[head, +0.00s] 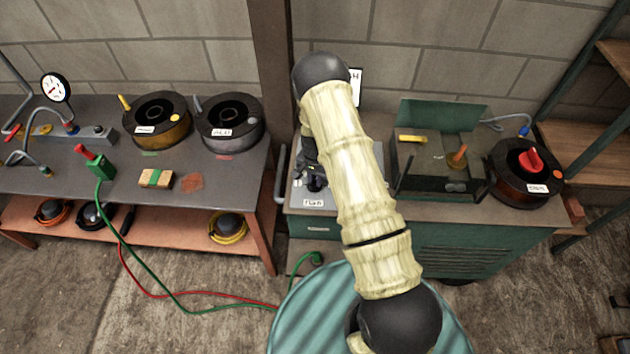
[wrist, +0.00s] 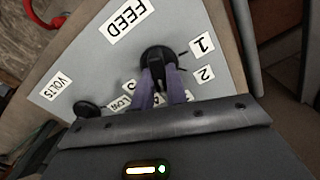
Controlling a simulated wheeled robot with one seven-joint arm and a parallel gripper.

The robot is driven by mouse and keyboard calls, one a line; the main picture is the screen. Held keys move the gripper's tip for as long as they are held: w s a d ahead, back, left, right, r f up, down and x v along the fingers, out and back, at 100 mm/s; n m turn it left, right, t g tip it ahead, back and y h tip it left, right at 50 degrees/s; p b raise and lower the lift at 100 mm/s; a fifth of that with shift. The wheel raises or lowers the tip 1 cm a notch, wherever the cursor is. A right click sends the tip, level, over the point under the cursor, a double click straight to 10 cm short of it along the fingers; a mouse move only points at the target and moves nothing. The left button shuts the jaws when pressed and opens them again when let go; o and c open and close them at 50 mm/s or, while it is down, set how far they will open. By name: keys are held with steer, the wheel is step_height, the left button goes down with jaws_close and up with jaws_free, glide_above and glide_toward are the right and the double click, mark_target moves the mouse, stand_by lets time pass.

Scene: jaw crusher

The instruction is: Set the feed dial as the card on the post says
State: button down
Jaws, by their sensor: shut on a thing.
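The feed dial (wrist: 158,58) is a round black knob on a grey panel (wrist: 80,65), by a label reading FEED (wrist: 125,20). Labels 1 (wrist: 203,44) and 2 (wrist: 205,73) stand beside it; other labels are partly hidden by my fingers. My gripper (wrist: 158,70) is shut on the dial, its fingers covering the pointer, so the setting cannot be read. In the head view my gripper (head: 314,180) is over the panel, largely behind my arm. A white card (head: 356,86) shows beside my arm, mostly hidden; only something like an H is readable.
Cables lie on the floor.

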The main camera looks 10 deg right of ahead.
steer(key=m+b, duration=0.1)
steer(key=m, duration=0.4)
steer(key=shift+s+m+b, duration=0.1)
steer(key=shift+m+b, duration=0.2)
steer(key=shift+b, duration=0.05)
steer(key=m, duration=0.6)
steer(key=shift+s, duration=0.1)
steer(key=c, duration=1.4)
jaws_free()
step_height(320, 180, up, 18)
steer(key=b, duration=0.2)
steer(key=shift+f, duration=0.25)
